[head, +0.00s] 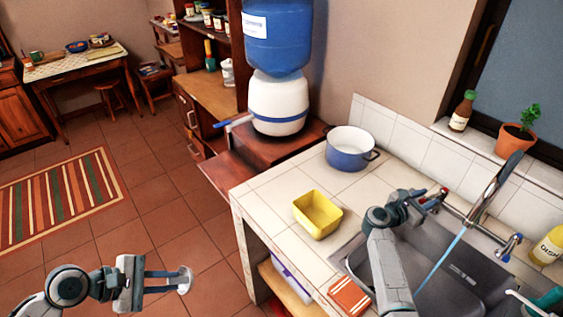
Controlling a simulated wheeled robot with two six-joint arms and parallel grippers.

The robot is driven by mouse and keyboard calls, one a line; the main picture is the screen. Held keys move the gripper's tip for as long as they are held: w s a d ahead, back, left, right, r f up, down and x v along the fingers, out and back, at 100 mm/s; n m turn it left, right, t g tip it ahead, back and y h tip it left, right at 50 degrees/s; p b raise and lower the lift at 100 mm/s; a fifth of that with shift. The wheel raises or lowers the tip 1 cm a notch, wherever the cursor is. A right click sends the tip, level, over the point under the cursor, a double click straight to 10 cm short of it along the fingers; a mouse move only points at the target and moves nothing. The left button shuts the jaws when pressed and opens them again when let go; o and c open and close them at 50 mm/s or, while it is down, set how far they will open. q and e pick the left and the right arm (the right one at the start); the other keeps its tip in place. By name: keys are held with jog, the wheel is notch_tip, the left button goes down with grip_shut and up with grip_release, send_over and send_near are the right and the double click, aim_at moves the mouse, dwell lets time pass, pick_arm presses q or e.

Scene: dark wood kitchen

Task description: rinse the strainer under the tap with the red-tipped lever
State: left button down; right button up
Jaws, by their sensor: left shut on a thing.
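My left gripper (176,281) is low at the left, over the tiled floor and well away from the sink. It is shut on a small pale round thing (186,280), apparently the strainer, seen at its fingertips. My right gripper (432,198) is at the red-tipped lever (442,191) on the left side of the tap (493,188). Whether its jaws are shut on the lever is unclear. A blue stream of water (441,261) runs from the spout into the grey sink (477,270). A blue-tipped lever (513,243) is on the tap's right side.
A yellow tub (318,214), a blue-white pot (350,150) and an orange striped cloth (349,296) are on the tiled counter (262,200). A water dispenser (277,100) stands behind. A yellow dish soap bottle (548,246) is at the right. Floor is open at left.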

aim_at(443, 190)
jog(key=x, duration=0.2)
jog(key=shift+w+d+f, duration=0.1)
jog(key=shift+w+d, duration=0.1)
jog(key=shift+d, duration=0.15)
jog(key=shift+w+d+r, duration=0.15)
jog(key=shift+d+r, duration=0.05)
jog(key=shift+d, duration=0.05)
jog(key=shift+d+f, duration=0.1)
grip_shut()
